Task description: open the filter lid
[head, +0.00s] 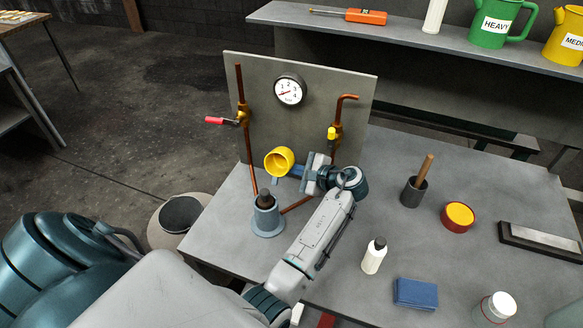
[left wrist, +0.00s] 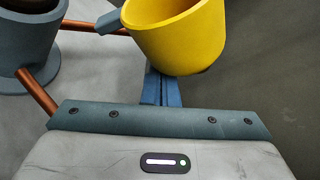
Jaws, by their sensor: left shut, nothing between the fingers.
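The filter housing (head: 268,222) is a blue-grey cup on the bench with a dark filter (head: 265,199) showing in its open top. The housing also shows in the left wrist view (left wrist: 40,50). The yellow cup-shaped lid (head: 281,162) is off the housing top, tipped over with its hollow side showing. In the left wrist view, the lid (left wrist: 180,40) has a blue-grey tab at its left. My left gripper (head: 297,171) is shut and empty right beside the lid; I cannot tell whether it touches. My right gripper is out of view.
A grey panel (head: 310,125) with a gauge (head: 289,90), copper pipes and a red-handled valve (head: 222,121) stands behind. A white bottle (head: 374,256), blue block (head: 415,293), grey pot (head: 413,192) and red-yellow tin (head: 458,216) stand on the bench to the right.

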